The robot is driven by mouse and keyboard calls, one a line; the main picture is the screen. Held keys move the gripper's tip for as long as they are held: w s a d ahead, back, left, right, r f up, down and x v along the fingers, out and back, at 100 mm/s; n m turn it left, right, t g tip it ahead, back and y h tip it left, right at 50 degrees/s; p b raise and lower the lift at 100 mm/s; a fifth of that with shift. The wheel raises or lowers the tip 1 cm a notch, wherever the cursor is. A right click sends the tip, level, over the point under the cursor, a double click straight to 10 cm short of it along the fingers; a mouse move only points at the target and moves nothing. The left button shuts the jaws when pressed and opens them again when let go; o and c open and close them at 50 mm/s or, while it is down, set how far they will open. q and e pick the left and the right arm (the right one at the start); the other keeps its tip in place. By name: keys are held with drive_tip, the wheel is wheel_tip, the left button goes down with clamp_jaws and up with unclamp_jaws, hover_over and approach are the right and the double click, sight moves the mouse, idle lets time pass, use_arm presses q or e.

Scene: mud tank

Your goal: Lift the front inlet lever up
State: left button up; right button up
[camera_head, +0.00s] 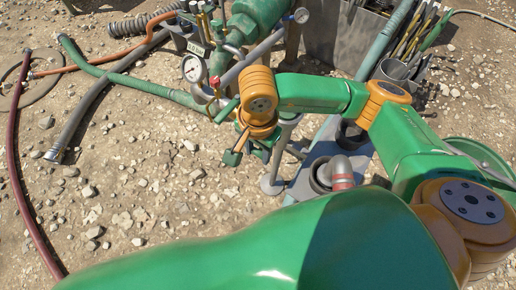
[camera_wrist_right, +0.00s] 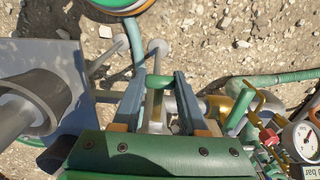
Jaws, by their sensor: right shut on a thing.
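My right gripper (camera_head: 247,150) reaches in from the right to the pipework in the head view, its fingers pointing down and partly hidden by the orange wrist. In the right wrist view, the two fingers of my right gripper (camera_wrist_right: 160,88) stand on either side of a pale bar with a green crosswise end, which I take to be the front inlet lever (camera_wrist_right: 160,82). The gripper is shut on it. In the head view the lever is hard to make out behind the wrist. My left gripper is not in view.
A pressure gauge (camera_head: 193,68) and red-handled valves sit left of my wrist. A grey pipe elbow (camera_head: 338,170) with a red band stands right of the gripper. Hoses (camera_head: 130,76) lie on stony ground at left. A holder with several tools (camera_head: 405,70) stands upper right.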

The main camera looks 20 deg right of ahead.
drive_tip(key=shift+w+d+r+p, duration=0.1)
drive_tip(key=shift+r+p, duration=0.3)
drive_tip(key=shift+r, duration=0.45)
drive_tip(key=shift+w+d+r+p, duration=0.15)
drive_tip(key=shift+r+p, duration=0.1)
drive_tip(key=shift+r, duration=0.25)
drive_tip(key=shift+w+d+r+p, duration=0.1)
drive_tip(key=shift+d+r+p, duration=0.1)
drive_tip(key=shift+r, duration=0.25)
drive_tip(key=o, duration=1.5)
drive_tip(key=shift+a, duration=0.1)
wheel_tip(320, 180, up, 8)
drive_tip(key=p, duration=0.5)
drive_tip(key=shift+s, duration=0.1)
